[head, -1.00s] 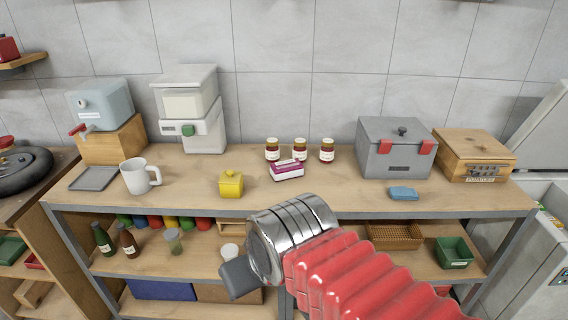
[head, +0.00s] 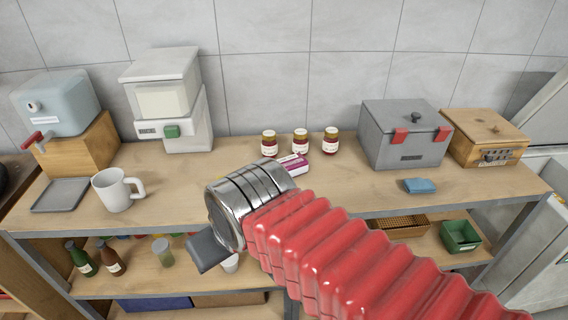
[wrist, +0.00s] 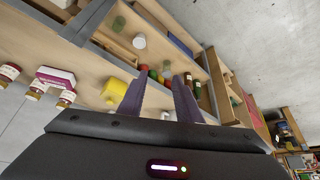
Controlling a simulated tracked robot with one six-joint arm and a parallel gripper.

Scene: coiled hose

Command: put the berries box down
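A small magenta and white box (head: 294,165), which I take to be the berries box, sits on the wooden counter (head: 345,188) in front of three jars. My metal wrist partly hides it in the head view. It also shows at the left of the wrist view (wrist: 53,80), apart from my fingers. My gripper (wrist: 160,84) is open, with nothing held between its two dark fingers. In the head view my wrist hangs in front of the counter's middle and hides the fingers.
Three jars (head: 300,142) stand behind the box. A mug (head: 115,190) and grey tray (head: 60,195) are at left, a blue sponge (head: 420,186) at right. A yellow pot (wrist: 116,88) is partly behind one finger. A grey lidded box (head: 405,135) stands at back right.

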